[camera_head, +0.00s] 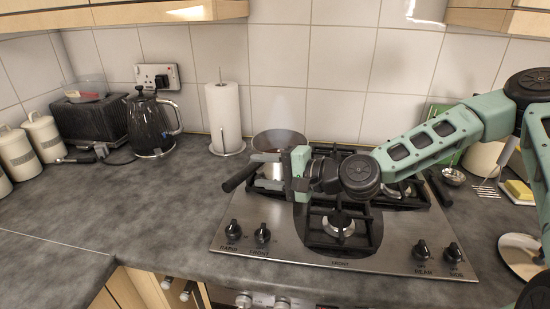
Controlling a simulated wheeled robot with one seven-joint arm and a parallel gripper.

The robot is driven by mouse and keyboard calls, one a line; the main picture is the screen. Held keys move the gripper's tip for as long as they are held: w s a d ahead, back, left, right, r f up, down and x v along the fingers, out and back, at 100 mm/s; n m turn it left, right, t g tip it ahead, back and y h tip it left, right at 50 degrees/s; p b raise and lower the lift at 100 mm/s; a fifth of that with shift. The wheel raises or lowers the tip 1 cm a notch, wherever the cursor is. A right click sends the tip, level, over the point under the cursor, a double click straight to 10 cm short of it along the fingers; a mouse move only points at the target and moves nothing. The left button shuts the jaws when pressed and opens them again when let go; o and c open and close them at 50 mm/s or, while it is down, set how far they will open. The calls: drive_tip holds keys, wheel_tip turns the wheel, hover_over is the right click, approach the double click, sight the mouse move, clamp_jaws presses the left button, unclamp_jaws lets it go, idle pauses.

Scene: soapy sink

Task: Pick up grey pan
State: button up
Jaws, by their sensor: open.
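The grey pan (279,138) stands at the back left of the hob, near the tiled wall. Its black handle (239,178) points toward the front left. My gripper (262,171) comes in from the right in front of the pan, with its jaws pointing left. The jaws are open, one finger above the other in the picture, close to the inner end of the handle. I cannot tell whether they touch the handle. The gripper hides part of the pan's lower front side.
The steel gas hob (300,245) has black grates and knobs along its front. A paper towel roll (224,115), a black kettle (151,122) and a toaster (90,124) stand to the left. A yellow sponge (519,190) lies at the right.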

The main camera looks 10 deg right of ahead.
sight(252, 172)
drive_tip(key=x, duration=0.2)
drive_tip(key=p+x, duration=0.1)
drive_tip(key=x, duration=0.2)
drive_tip(key=shift+s+f, duration=0.15)
drive_tip(key=shift+f, duration=0.05)
drive_tip(key=shift+d, duration=0.1)
clamp_jaws()
idle(1.0)
drive_tip(key=shift+r, duration=0.1)
